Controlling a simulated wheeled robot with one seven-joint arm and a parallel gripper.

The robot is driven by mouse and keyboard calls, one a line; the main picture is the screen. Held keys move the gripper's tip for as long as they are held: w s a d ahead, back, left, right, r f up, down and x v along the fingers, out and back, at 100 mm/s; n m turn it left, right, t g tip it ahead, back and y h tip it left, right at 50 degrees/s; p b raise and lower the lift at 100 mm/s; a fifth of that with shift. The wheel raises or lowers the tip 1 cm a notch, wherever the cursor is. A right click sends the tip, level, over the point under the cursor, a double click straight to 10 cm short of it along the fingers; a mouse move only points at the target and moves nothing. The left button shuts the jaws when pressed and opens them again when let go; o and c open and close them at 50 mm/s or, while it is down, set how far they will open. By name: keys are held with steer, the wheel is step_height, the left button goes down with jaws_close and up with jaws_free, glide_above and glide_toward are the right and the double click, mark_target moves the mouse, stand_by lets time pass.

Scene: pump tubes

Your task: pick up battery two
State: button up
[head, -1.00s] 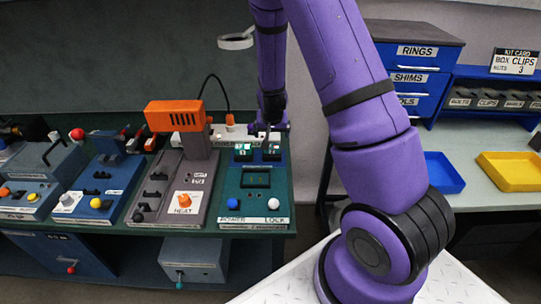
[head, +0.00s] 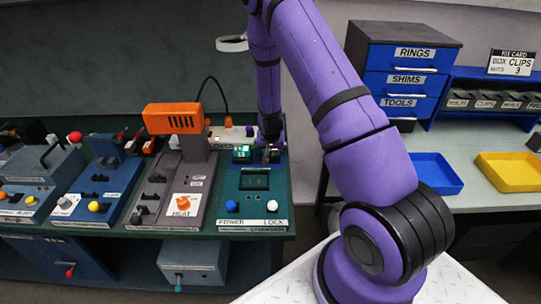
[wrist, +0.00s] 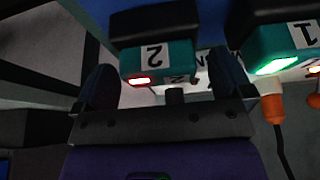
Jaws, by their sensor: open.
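Battery two (wrist: 183,57) is a teal block with a black top, a white "2" label and a lit red lamp. In the wrist view it lies between the lines of my two fingers, near their tips. My gripper (wrist: 166,78) is open, one finger to each side, with nothing held. In the head view my gripper (head: 268,150) is low over the right end of the teal charger (head: 245,188) and hides most of battery two. Battery one (wrist: 285,42), with a green lamp, is to the right in the wrist view. It shows left of my gripper in the head view (head: 241,153).
An orange-headed heat device (head: 178,118) stands left of the charger, with a black cable looping behind it. A white strip with an orange plug (wrist: 272,103) is close by. Blue (head: 436,172) and yellow (head: 508,170) trays are on the right bench.

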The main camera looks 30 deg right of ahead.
steer(key=shift+f, duration=0.1)
steer(key=c, duration=1)
